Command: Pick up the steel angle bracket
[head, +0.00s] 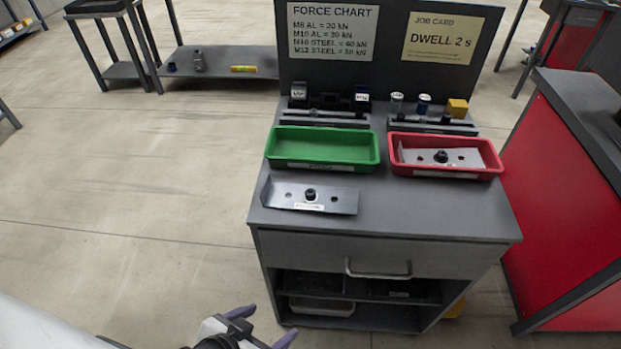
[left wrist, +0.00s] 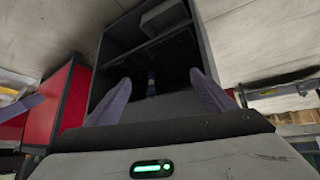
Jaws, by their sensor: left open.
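A dark grey metal angle bracket (head: 310,195) lies on the front left of the cabinet top, in front of the green tray. It has a black bolt in its middle, a hole on either side and a small white label. A second, lighter bracket (head: 439,156) with a black bolt lies inside the red tray (head: 445,173). My left gripper (head: 264,325) is open and empty, low in front of the cabinet, below and apart from both brackets. In the left wrist view its two fingers (left wrist: 162,98) are spread, and no bracket shows there. My right gripper is not in view.
The green tray (head: 323,147) looks empty. Behind the trays stand racks with small parts and a yellow block (head: 457,108), against an upright dark board with two cards. The cabinet (head: 385,256) has a drawer handle and open shelf. A red cabinet (head: 565,190) stands right; floor left is clear.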

